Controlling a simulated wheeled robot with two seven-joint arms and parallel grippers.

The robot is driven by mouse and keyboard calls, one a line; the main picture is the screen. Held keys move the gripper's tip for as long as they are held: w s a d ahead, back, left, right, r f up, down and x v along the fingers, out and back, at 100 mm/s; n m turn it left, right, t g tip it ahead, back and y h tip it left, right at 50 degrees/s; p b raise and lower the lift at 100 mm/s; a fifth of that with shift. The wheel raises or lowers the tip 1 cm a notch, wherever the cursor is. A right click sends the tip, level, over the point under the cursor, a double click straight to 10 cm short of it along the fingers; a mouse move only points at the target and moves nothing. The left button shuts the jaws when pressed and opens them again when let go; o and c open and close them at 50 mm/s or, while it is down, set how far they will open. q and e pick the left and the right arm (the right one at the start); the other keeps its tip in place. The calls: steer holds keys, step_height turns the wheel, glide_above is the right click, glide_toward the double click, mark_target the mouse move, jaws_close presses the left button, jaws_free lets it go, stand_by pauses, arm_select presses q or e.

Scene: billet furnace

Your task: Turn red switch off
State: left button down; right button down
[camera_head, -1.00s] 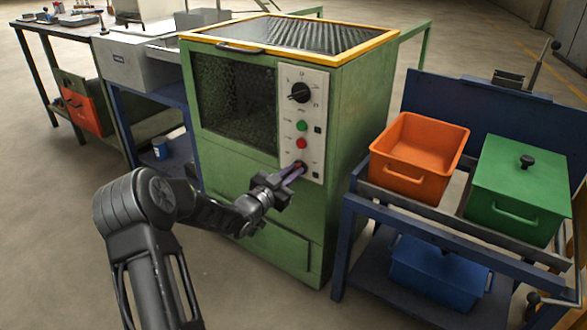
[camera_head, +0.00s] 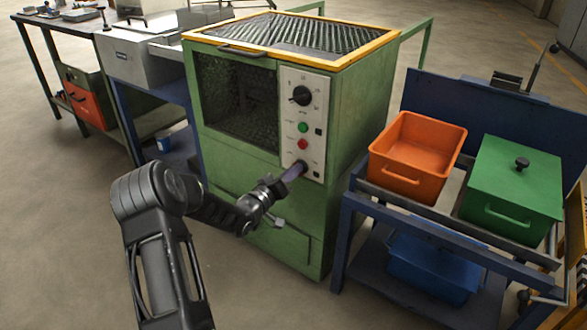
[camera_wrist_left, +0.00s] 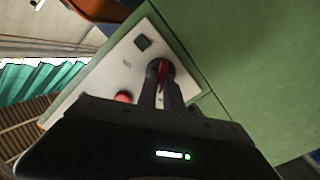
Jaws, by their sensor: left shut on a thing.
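The red switch (camera_wrist_left: 162,73) is at the bottom of the white control panel (camera_head: 318,120) on the green furnace. In the left wrist view it shows as a red lever in a dark round mount, between my fingertips. My left gripper (camera_head: 296,169) reaches the lower part of the panel; its fingers (camera_wrist_left: 162,90) are shut on the red switch. In the head view the fingers hide most of the switch. My right gripper is in neither view.
Above the switch are a red button (camera_head: 302,144), a green button (camera_head: 303,127) and a black dial (camera_head: 301,95). A cart with an orange bin (camera_head: 414,150) and a green lidded bin (camera_head: 512,190) stands close on the right.

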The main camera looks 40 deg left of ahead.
arm_select(q)
steer(key=shift+n, duration=0.7)
steer(key=c, duration=1.5)
jaws_free()
steer(key=s+p, duration=0.2)
steer(key=s, duration=0.6)
steer(key=shift+w, duration=0.1)
